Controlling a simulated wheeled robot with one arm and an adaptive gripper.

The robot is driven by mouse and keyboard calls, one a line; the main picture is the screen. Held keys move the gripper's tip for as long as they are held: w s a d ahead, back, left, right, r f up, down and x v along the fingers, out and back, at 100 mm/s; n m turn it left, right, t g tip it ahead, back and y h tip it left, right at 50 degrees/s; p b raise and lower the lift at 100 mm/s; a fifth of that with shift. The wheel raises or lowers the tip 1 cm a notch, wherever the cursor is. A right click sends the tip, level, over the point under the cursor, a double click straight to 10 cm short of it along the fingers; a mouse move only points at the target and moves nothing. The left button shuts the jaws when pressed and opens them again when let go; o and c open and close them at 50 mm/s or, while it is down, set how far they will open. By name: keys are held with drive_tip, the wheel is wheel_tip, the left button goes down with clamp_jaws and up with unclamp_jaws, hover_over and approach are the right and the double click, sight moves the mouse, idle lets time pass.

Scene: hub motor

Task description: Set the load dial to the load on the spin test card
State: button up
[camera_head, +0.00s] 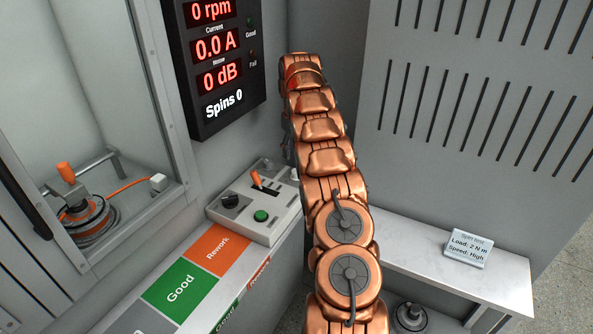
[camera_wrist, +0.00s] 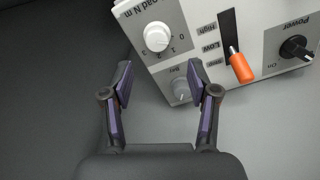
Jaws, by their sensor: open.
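The spin test card (camera_head: 468,249) stands on the right-hand ledge and reads "Load: 2 N m, Speed: High". The load dial (camera_wrist: 158,37) is a white round knob on the control box, seen upside down in the wrist view with the numbers 0 to 3 beside it; I cannot tell its setting. My gripper (camera_wrist: 160,75) is open and empty, its fingers apart and pointing toward the box; the dial lies beyond the fingertips, not between them. In the head view my arm hides the gripper and the dial.
The control box (camera_head: 258,222) also carries an orange lever (camera_wrist: 240,67), a black power knob (camera_wrist: 296,47), a pale bay knob (camera_wrist: 180,89) and a green button (camera_head: 261,216). The display (camera_head: 215,62) shows zeros. Good and Rework mats (camera_head: 180,288) lie in front; a motor (camera_head: 88,220) sits left.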

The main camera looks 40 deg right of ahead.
sight(296, 174)
drive_tip(key=shift+d+f, duration=0.25)
drive_tip(key=shift+f, duration=0.1)
drive_tip(key=shift+f+p, duration=0.7)
drive_tip(key=shift+f, duration=3.05)
clamp_jaws()
